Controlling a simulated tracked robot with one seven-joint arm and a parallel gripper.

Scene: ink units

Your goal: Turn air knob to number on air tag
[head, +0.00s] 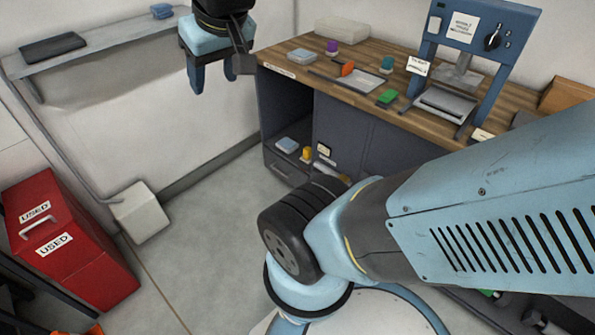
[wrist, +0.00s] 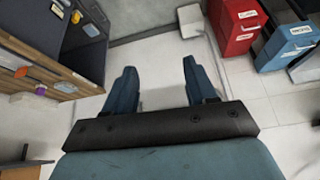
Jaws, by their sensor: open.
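The air knob is a black knob (head: 492,39) on the upright face of a blue press (head: 515,18) at the back right of the head view, with small marks beside it too small to read. A white tag (head: 418,66) hangs at the press's left side; I cannot tell if it is the air tag. A white label (head: 463,26) is left of the knob. My gripper (head: 212,82) is open and empty, pointing down left of the bench, well away from the knob. In the wrist view my gripper (wrist: 160,85) has its two fingers apart over floor.
A shelf (head: 100,50) is on the left wall. A red "USED" bin (head: 95,270) stands at left. Floor between is clear.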

